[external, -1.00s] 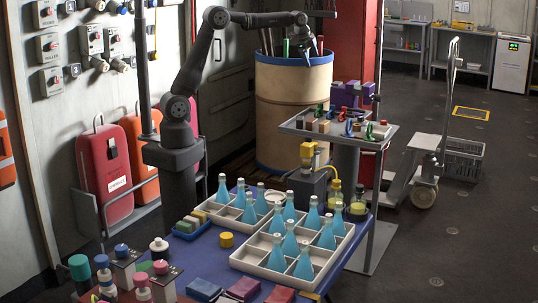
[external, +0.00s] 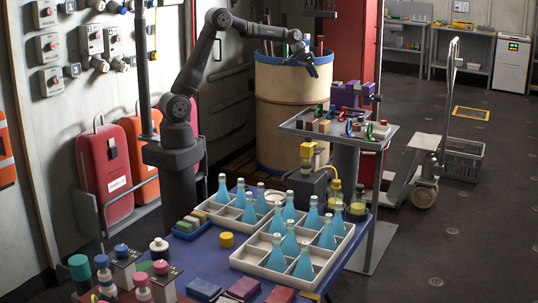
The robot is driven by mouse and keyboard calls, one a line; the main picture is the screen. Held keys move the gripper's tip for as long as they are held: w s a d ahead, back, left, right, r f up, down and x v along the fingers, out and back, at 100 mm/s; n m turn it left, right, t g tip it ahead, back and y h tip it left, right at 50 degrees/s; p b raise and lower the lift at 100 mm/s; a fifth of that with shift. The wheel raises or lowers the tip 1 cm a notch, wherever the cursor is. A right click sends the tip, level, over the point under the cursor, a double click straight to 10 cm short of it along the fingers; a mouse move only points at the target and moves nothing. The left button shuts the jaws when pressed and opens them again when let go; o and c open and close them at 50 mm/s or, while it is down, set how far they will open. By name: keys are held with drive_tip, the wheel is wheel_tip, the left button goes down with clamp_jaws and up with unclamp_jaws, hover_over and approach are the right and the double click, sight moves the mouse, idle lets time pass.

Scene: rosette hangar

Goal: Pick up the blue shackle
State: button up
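The blue shackle (external: 349,127) appears as a small blue piece on the grey raised tray (external: 300,131), toward the tray's middle right. It sits among other small coloured pieces, and its exact shape is too small to make out. My gripper (external: 314,69) is in the air above and behind the tray, in front of the big drum's rim in the picture. It points downward and to the right and is apart from the shackle. Its fingers are too small to tell whether they are open or shut, and I see nothing clearly held.
Red (external: 319,111) and green (external: 369,131) pieces and several small blocks (external: 323,126) share the tray. A purple block-shaped object (external: 349,94) stands behind it. The tan drum (external: 290,115) holds upright rods.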

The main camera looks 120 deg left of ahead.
drive_tip(key=w+a+f+n, duration=0.1)
drive_tip(key=a+f+n, duration=0.1)
drive_tip(key=f, duration=0.3)
drive_tip(key=w+a+f+n, duration=0.1)
drive_tip(key=a+f+n, duration=0.1)
drive_tip(key=f+n, duration=0.2)
drive_tip(key=w+a+f+n+t, duration=0.1)
drive_tip(key=a+f+n, duration=0.1)
drive_tip(key=f, duration=0.4)
drive_tip(key=shift+w+a+f+n+y, duration=0.15)
drive_tip(key=shift+w+f+n+y, duration=0.15)
drive_tip(key=shift+n, duration=0.4)
drive_tip(key=shift+x, duration=2.65)
drive_tip(key=shift+s+f, duration=0.1)
clamp_jaws()
